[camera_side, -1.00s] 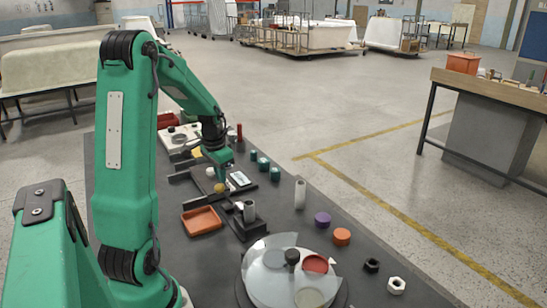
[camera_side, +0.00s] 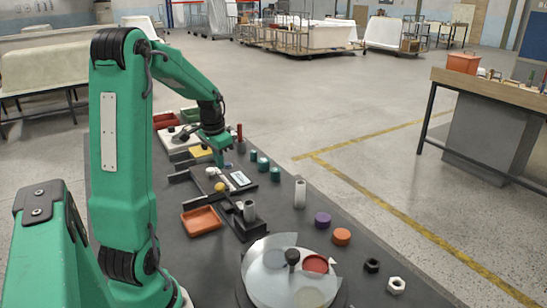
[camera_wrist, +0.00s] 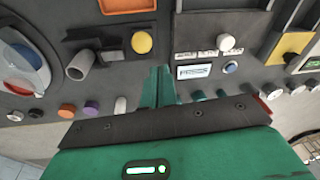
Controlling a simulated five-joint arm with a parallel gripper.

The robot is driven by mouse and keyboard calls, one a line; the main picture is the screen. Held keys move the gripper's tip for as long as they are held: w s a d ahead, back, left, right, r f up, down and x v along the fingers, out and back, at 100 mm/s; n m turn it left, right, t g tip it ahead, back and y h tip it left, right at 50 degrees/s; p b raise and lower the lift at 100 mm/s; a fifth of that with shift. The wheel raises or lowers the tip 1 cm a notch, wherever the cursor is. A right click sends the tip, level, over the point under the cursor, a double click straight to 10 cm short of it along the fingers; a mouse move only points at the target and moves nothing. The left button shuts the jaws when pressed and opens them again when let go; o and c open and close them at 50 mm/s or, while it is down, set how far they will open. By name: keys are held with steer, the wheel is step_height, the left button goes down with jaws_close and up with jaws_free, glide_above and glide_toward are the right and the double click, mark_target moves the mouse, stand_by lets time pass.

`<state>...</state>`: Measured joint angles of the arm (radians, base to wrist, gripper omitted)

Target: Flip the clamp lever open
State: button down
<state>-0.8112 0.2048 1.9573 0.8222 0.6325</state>
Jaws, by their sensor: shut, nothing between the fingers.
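A round yellow knob (camera_side: 220,186) shows beside a dark fixture (camera_side: 246,222) holding a grey cylinder (camera_side: 249,211). This looks like the clamp and its lever, but I cannot tell the lever's angle. In the wrist view the yellow knob (camera_wrist: 141,42) is at the upper left of my fingers, by the dark fixture's bar and the grey cylinder (camera_wrist: 80,65). My gripper (camera_side: 221,162) is above the bench, beyond the knob and apart from it. The gripper's fingers (camera_wrist: 158,73) are together and empty.
A small display panel (camera_wrist: 193,72) and a white knob (camera_wrist: 225,43) lie right of my fingers. An orange tray (camera_side: 201,221) is left of the fixture. Teal cylinders (camera_side: 263,165), a white cylinder (camera_side: 300,194) and a round covered dish (camera_side: 275,273) stand nearby.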

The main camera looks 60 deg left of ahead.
steer(key=s+r, duration=0.3)
steer(key=s, duration=0.2)
steer(key=shift+s+d+r, duration=0.2)
steer(key=shift+r, duration=0.15)
steer(key=w+d+r+m+t, duration=0.1)
steer(key=w+d+r, duration=0.15)
steer(key=d, duration=0.65)
steer(key=w+d+r+t, duration=0.1)
steer(key=d+r, duration=0.2)
steer(key=d, duration=0.5)
steer(key=s+d+m+t+h, duration=0.1)
steer(key=s+d, duration=0.4)
steer(key=d, duration=0.8)
steer(key=shift+d+r+t, duration=0.2)
steer(key=shift+d+t, duration=0.1)
steer(key=shift+t, duration=0.4)
